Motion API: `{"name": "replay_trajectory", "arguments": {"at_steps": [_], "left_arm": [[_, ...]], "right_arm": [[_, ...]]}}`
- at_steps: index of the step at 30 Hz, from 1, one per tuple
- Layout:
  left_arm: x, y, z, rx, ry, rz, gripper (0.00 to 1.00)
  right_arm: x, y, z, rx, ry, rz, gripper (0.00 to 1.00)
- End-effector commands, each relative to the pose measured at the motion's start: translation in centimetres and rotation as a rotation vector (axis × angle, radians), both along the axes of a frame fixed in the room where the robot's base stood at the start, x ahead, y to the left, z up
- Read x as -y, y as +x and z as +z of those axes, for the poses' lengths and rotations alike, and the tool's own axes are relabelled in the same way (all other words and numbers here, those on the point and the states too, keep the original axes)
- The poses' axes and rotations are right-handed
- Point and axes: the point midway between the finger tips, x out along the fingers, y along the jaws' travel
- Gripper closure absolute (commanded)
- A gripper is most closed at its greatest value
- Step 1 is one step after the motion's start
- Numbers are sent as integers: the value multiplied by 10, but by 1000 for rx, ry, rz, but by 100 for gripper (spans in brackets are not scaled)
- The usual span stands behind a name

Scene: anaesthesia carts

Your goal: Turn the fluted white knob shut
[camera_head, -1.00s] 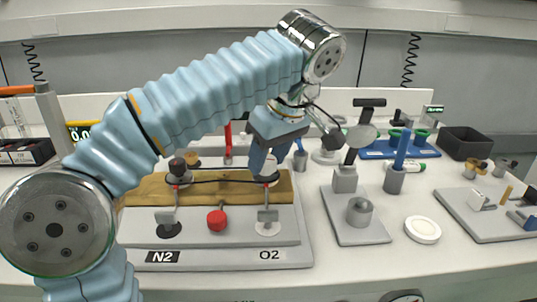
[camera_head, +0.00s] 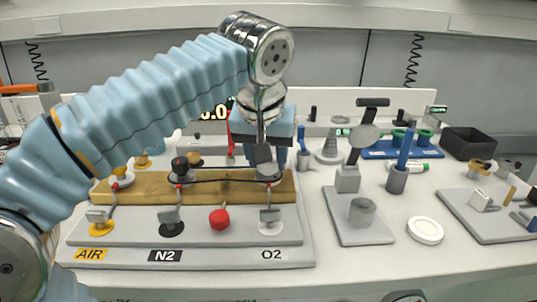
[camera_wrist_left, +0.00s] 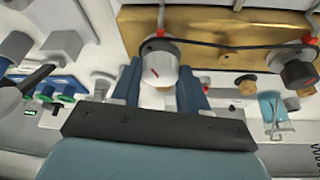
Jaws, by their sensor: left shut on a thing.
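The fluted white knob (camera_wrist_left: 160,66) shows in the left wrist view, with a short red mark on its face. It sits on the brass block (camera_head: 225,187), above the O2 label (camera_head: 271,254). My left gripper (camera_wrist_left: 160,86) is shut on this knob, with one blue finger on each side of it. In the head view, my left gripper (camera_head: 268,160) comes down on the knob from behind and above and hides most of it. My right gripper is in neither view.
A black knob (camera_head: 180,165) and another white knob (camera_head: 122,179) sit left on the same block. A red button (camera_head: 219,219) and grey toggles stand in front. A grey stand (camera_head: 362,210) and a white round lid (camera_head: 425,230) are to the right.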

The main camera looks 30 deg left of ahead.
Motion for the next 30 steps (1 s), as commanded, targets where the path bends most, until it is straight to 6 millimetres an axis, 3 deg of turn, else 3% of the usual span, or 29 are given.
{"name": "replay_trajectory", "arguments": {"at_steps": [15, 30], "left_arm": [[-3, -1, 1, 1, 0, -343, 87], [-3, 0, 0, 1, 0, -412, 87]], "right_arm": [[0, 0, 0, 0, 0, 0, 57], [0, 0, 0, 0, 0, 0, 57]]}}
